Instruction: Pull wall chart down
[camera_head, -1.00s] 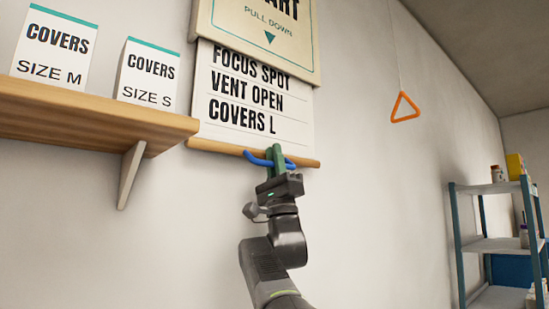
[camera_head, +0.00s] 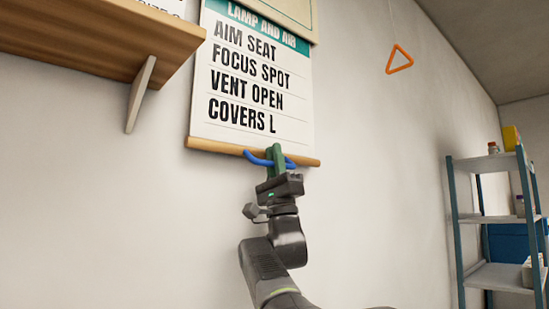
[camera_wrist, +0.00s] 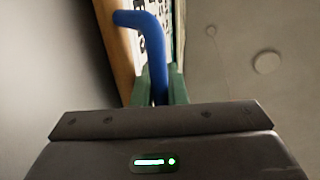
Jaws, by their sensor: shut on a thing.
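The wall chart (camera_head: 250,85) hangs on the wall in the head view, with a green band reading "LAMP AND AIR" and lines "AIM SEAT", "FOCUS SPOT", "VENT OPEN" and "COVERS L". A wooden bar (camera_head: 215,147) runs along its bottom edge. A blue handle (camera_head: 256,160) sits at the bar. My gripper (camera_head: 275,160), with green fingers, is shut on the blue handle. In the wrist view, the blue handle (camera_wrist: 155,50) rises between the green fingers (camera_wrist: 160,88), beside the wooden bar (camera_wrist: 116,45). The chart's top is covered by a cream board (camera_head: 285,12).
A wooden shelf (camera_head: 90,40) with a bracket (camera_head: 140,95) is on the wall at left. An orange triangular pull (camera_head: 399,60) hangs to the right. A metal rack (camera_head: 495,220) with bottles stands at far right. The wall below the chart is clear.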

